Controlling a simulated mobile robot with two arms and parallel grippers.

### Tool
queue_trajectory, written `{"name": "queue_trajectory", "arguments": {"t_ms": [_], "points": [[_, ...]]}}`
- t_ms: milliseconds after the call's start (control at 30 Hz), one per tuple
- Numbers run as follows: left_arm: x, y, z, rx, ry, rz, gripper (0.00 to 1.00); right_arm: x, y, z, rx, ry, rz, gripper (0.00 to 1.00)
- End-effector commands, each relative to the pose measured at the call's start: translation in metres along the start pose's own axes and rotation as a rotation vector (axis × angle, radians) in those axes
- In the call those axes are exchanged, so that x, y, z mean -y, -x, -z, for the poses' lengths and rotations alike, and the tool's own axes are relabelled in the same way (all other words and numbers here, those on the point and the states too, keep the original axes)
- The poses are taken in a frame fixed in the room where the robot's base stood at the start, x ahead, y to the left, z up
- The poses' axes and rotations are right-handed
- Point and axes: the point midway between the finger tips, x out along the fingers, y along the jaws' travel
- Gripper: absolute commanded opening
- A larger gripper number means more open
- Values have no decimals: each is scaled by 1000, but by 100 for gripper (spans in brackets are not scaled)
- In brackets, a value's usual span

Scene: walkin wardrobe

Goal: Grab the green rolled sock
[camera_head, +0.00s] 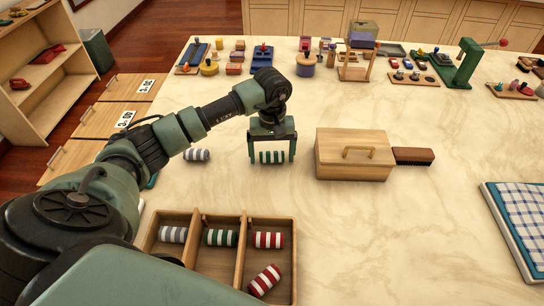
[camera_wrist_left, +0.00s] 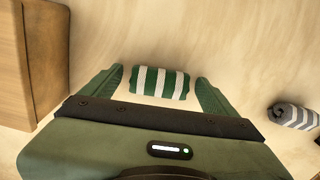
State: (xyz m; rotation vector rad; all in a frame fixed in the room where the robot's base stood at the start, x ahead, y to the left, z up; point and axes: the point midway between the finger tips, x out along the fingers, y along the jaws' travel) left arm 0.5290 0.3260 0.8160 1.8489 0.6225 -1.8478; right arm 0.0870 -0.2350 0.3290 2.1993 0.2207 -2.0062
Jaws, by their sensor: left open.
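A green and white striped rolled sock (camera_head: 272,157) lies on the pale marble-like tabletop. My left gripper (camera_head: 272,159) is open over it, with one finger at each end of the sock. In the left wrist view the same green rolled sock (camera_wrist_left: 160,83) lies between the two open fingertips (camera_wrist_left: 160,80), with a small gap on each side. A second green striped sock (camera_head: 221,238) lies in the middle compartment of the wooden tray (camera_head: 246,222). My right gripper is not in view.
A grey striped sock (camera_head: 197,155) lies left of the gripper. The tray also holds grey and red socks.

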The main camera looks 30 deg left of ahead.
Motion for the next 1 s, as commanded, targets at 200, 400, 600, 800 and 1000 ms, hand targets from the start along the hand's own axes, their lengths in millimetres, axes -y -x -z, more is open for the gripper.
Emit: {"name": "queue_trajectory", "arguments": {"t_ms": [200,400,600,800,1000], "points": [[0,0,0,0,0,0,64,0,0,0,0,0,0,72],[0,0,0,0,0,0,24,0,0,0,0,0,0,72],[0,1,0,0,0,-1,24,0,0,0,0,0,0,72],[0,14,1,-2,0,-2,24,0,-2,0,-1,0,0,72],[0,50,2,-5,0,-3,24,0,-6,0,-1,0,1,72]]}}
